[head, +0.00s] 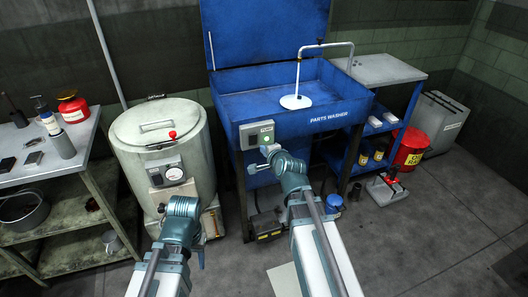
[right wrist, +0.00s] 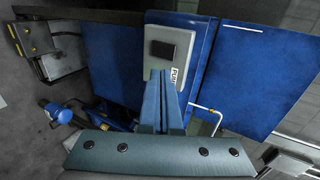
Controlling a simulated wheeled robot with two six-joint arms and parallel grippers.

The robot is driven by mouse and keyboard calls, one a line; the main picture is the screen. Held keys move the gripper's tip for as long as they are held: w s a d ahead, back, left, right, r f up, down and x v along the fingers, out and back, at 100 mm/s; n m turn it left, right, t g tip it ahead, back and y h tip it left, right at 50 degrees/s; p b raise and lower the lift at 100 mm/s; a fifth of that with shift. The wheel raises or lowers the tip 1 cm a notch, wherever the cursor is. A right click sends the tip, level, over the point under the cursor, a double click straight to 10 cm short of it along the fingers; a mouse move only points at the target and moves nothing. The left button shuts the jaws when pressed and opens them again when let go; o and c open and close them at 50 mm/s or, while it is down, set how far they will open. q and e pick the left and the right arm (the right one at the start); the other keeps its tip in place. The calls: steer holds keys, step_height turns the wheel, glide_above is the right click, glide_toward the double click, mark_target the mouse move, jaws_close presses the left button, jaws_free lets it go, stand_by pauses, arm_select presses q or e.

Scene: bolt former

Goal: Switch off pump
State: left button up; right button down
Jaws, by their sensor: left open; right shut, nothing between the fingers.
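The grey pump switch box (head: 251,130) is on the front of the blue parts washer (head: 290,108), at its left end. In the right wrist view the box (right wrist: 182,38) carries a dark rectangular switch (right wrist: 163,49) and a label, partly hidden, that seems to read PUMP. My right gripper (head: 267,150) is shut and empty, just in front of the lower part of the box. Its closed fingertips (right wrist: 159,74) appear just below the switch; I cannot tell whether they touch the box. My left gripper (head: 180,205) is low in front of the grey drum, open, its fingers hardly visible.
The grey drum (head: 135,135) with a gauge stands left of the washer. A workbench (head: 90,150) with bottles is at the far left.

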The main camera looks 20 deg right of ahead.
mark_target(253, 135)
steer(key=x, duration=0.3)
steer(key=r+b+x, duration=0.1)
steer(key=x, duration=0.5)
steer(key=shift+w+r+b, duration=0.2)
steer(key=shift+w+b, duration=0.15)
steer(key=shift+w, duration=0.6)
steer(key=shift+w+r, duration=0.25)
steer(key=shift+w, duration=0.15)
steer(key=shift+s, duration=0.1)
steer(key=shift+r+p, duration=0.1)
steer(key=shift+p, duration=0.25)
